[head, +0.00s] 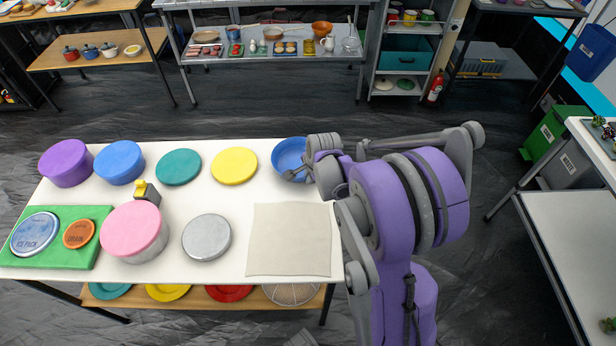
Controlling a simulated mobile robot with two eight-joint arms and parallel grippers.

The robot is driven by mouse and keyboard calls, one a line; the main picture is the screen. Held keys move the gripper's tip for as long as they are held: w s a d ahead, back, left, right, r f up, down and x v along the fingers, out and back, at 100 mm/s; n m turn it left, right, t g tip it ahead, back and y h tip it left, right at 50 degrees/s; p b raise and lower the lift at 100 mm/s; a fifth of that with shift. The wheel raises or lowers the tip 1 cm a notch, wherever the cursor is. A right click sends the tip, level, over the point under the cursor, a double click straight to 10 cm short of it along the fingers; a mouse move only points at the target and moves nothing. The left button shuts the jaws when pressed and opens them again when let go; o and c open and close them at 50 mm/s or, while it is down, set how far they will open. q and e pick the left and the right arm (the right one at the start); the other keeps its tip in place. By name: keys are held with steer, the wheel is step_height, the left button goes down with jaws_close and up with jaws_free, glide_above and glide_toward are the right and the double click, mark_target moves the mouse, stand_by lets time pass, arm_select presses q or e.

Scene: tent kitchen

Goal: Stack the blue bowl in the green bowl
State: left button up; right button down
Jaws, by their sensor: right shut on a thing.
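A blue bowl (288,150) is at the table's back right, its hollow inside facing up and partly toward me. My right gripper (299,173) is shut on the bowl's near right rim; its wrist hides the bowl's right side. I cannot tell whether the bowl touches the table. I see no clear green bowl. A flat teal disc (178,167) lies left of the blue bowl, beyond a yellow disc, and shows no hollow. My left gripper is not in view.
The white table (180,265) also holds purple (66,163), blue (119,162) and pink (134,230) round containers, a yellow disc (234,166), a grey disc (207,237), a green board (85,245) and a beige cloth (290,240) in front of the bowl.

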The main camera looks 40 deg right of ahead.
steer(key=c, duration=1.3)
jaws_free()
steer(key=shift+r, duration=0.1)
